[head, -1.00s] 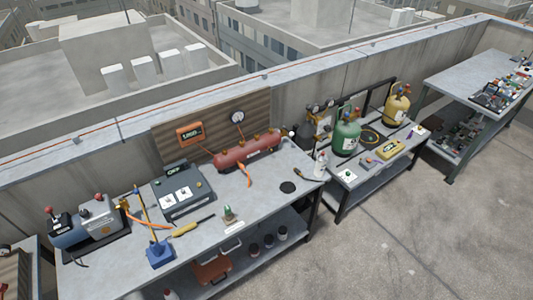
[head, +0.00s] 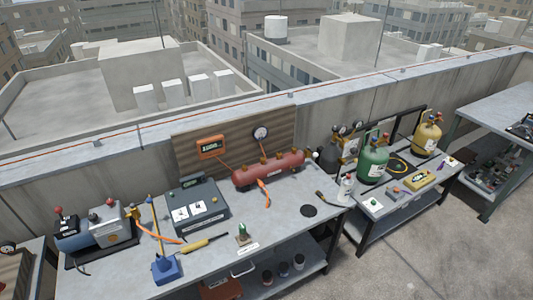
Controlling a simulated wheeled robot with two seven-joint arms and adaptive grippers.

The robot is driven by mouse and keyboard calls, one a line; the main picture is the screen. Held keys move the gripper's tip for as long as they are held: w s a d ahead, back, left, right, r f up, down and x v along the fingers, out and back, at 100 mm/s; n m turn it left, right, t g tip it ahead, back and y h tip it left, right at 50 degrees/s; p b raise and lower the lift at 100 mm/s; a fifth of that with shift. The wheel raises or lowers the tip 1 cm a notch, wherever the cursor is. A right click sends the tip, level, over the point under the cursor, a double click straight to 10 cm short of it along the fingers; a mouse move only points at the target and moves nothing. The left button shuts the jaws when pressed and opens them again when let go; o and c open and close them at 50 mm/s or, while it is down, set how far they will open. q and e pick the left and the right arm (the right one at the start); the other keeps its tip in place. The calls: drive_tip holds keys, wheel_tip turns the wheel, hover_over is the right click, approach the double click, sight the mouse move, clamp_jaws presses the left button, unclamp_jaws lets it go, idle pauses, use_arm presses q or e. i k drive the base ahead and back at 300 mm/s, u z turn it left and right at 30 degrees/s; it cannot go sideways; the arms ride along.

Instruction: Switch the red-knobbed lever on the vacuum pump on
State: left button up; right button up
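The vacuum pump (head: 107,225) sits on a dark mat at the left end of the nearer workbench. It has a blue motor end and a grey body. A red knob (head: 58,211) stands up at its left end, and another small red knob (head: 110,202) is on top of the grey body. I cannot tell from this distance which one is the lever, or its position. Neither of my grippers is in view.
The workbench (head: 215,255) also holds a grey control box (head: 188,208), a red manifold tank (head: 268,171), a blue-based stand (head: 166,269) and a yellow-handled tool (head: 203,243). A second bench with green (head: 373,162) and yellow cylinders (head: 427,134) stands right. Open floor lies at lower right.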

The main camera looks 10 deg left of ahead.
sight(58, 209)
drive_tip(key=u, duration=1.9)
drive_tip(key=k, duration=1.3)
drive_tip(key=u, duration=0.65)
drive_tip(key=i, duration=0.85)
drive_tip(key=u, duration=0.65)
drive_tip(key=i, duration=0.9)
drive_tip(key=z, duration=0.55)
drive_tip(key=i, duration=0.7)
drive_tip(key=z, duration=0.65)
